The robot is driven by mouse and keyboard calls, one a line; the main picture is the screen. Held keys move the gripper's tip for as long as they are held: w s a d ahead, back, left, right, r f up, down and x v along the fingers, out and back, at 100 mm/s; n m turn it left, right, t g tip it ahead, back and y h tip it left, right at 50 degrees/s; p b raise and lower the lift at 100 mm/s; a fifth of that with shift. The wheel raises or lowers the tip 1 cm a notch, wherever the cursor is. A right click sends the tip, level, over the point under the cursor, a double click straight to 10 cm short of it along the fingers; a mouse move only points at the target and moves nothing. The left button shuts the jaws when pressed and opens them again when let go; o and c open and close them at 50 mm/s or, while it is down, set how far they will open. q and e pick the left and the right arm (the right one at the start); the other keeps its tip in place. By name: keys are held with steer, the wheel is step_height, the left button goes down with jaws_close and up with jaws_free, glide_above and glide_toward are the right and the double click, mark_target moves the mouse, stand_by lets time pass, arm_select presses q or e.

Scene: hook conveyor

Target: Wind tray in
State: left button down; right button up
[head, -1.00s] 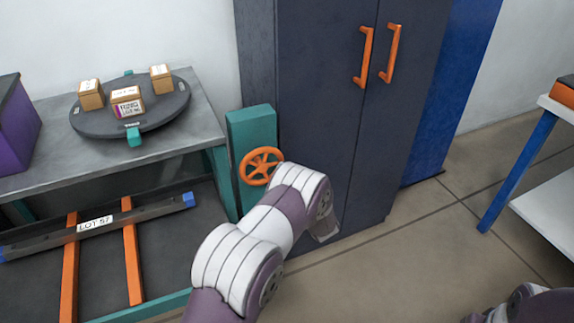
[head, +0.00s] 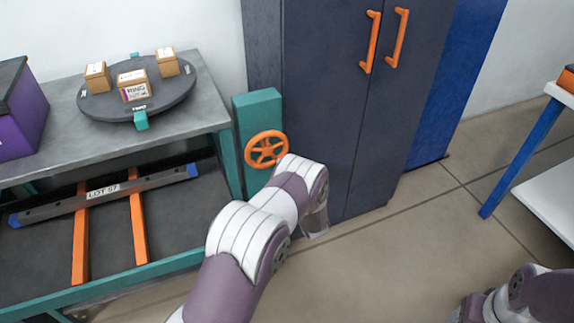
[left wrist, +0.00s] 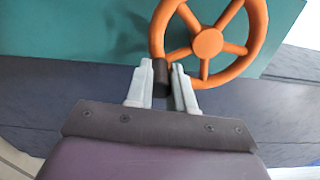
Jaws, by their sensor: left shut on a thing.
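An orange handwheel (head: 266,149) is mounted on a teal post (head: 257,108) beside the bench. It also shows in the left wrist view (left wrist: 208,42). My left gripper (left wrist: 161,84) is shut on the wheel's dark handle (left wrist: 160,72), at the lower left of the rim in that view. My right gripper is not visible.
A round dark turntable (head: 175,94) with three small boxes stands on the grey bench (head: 190,122), beside a purple box (head: 20,115). A dark cabinet (head: 335,110) with orange handles stands behind the wheel. The floor to the right is open.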

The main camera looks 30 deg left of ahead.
mark_target(264, 168)
arm_select(q)
steer(key=shift+s+a+f+m+p, duration=0.15)
steer(key=shift+s+a+m+p, duration=0.3)
steer(key=shift+m, duration=1.1)
steer(key=shift+s+a+f+m+p, duration=0.1)
steer(key=shift+s+a+m+p, duration=0.15)
steer(key=shift+s+a+m, duration=0.85)
steer(key=shift+s+d+f+m+p, duration=0.15)
steer(key=shift+s+m+p, duration=0.15)
steer(key=shift+m, duration=1.65)
steer(key=shift+a, duration=0.15)
steer(key=c, duration=1)
jaws_free()
steer(key=v, duration=1.2)
steer(key=shift+s+d+p, duration=0.25)
steer(key=shift+p, duration=0.15)
